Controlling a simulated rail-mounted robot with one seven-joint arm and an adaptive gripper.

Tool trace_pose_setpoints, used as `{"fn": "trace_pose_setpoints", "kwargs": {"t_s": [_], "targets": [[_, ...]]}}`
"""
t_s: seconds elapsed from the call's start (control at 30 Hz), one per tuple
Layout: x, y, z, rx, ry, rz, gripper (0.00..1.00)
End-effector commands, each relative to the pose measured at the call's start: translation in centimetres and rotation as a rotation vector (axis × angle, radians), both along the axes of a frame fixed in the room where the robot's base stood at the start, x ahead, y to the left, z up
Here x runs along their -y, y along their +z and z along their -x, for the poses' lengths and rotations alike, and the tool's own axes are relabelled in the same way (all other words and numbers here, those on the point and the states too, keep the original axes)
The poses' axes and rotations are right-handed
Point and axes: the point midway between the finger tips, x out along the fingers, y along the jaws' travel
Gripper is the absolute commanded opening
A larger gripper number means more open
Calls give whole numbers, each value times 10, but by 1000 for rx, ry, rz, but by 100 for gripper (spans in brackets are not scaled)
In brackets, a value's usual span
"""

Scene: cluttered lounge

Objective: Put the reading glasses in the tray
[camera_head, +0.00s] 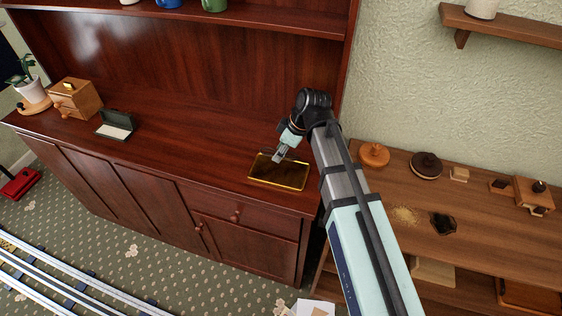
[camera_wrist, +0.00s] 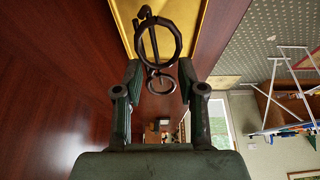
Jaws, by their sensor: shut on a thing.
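The tray (camera_head: 262,177) is a dark rectangle with a gold rim on the right end of the red-brown cabinet top. Its gold surface also fills the top of the wrist view (camera_wrist: 200,22). My gripper (camera_head: 279,154) is just above the tray's back edge, pointing down. In the wrist view, my gripper (camera_wrist: 158,80) is shut on the dark round-framed reading glasses (camera_wrist: 177,42), which extend past the fingertips in front of the tray. The glasses are too small to make out clearly in the head view, and whether they touch the tray cannot be told.
A small open box (camera_head: 116,126) and a wooden drawer box (camera_head: 76,98) stand at the cabinet's left. A hutch shelf (camera_head: 260,14) with mugs is above. A side table (camera_head: 385,190) with lidded pots and small boxes is at the right. The cabinet top's middle is clear.

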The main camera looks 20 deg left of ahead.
Motion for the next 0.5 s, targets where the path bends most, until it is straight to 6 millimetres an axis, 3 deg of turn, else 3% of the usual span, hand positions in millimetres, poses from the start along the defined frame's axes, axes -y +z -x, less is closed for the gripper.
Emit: {"fn": "trace_pose_setpoints", "kwargs": {"t_s": [0.13,0.5], "targets": [[0,-18,0,-1,-1,0,13],[0,-41,0,-1,-1,0,13]]}}
